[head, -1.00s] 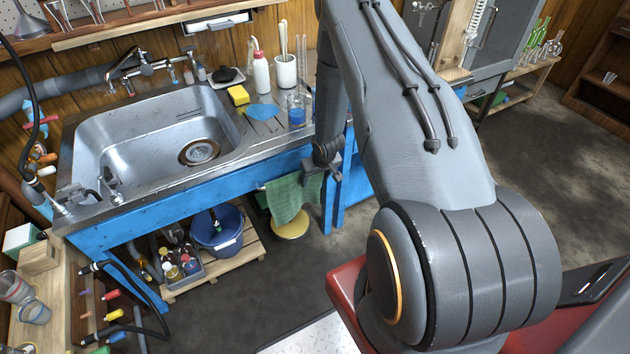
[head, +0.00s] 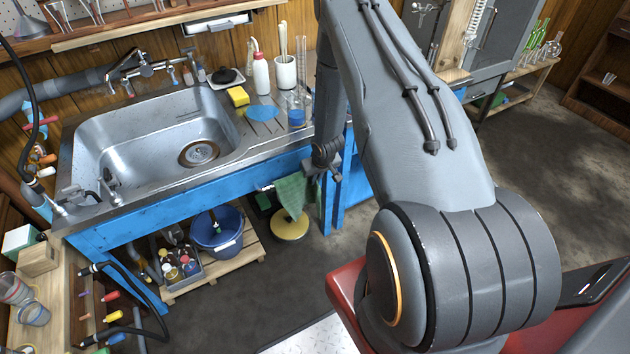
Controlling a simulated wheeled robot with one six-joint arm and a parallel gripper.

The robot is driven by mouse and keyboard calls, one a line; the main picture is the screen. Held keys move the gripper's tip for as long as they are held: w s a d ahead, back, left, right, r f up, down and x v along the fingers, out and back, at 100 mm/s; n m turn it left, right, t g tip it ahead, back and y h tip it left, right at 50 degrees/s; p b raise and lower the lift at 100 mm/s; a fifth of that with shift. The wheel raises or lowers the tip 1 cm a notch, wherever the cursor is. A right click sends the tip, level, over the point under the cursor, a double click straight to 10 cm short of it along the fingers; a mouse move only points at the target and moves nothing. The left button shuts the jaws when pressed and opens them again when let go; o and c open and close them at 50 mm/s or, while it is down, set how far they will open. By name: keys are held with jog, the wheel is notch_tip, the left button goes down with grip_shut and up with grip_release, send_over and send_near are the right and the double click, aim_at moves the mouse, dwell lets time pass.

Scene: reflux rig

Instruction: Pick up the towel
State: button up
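The green towel (head: 292,197) hangs at the front of the blue sink bench, near its right end. It looks narrow and gathered, with its upper right part at my gripper (head: 314,172). My gripper points down beside the bench front and appears shut on the towel's upper edge. The fingertips are small and partly hidden against the cloth. A short piece of the pale rail (head: 266,188) shows left of the towel.
A round yellow-topped stool (head: 289,228) stands below the towel. A blue bucket (head: 217,230) and a crate of bottles (head: 180,266) sit on a pallet under the sink (head: 150,140). A blue bench leg (head: 327,205) is close right of the towel.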

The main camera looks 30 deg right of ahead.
grip_shut()
jog(key=r+p, duration=0.4)
jog(key=r, duration=0.1)
jog(key=r+p, duration=0.3)
jog(key=r, duration=0.3)
jog(key=shift+w+a+r+p, duration=0.1)
jog(key=shift+w+r+p, duration=0.1)
jog(key=shift+p, duration=0.2)
jog(key=shift+s+r+p, duration=0.2)
jog(key=shift+r+p, duration=0.15)
jog(key=shift+p, duration=0.1)
notch_tip(320, 180, up, 9)
jog(key=p, duration=0.9)
jog(key=shift+s, duration=0.1)
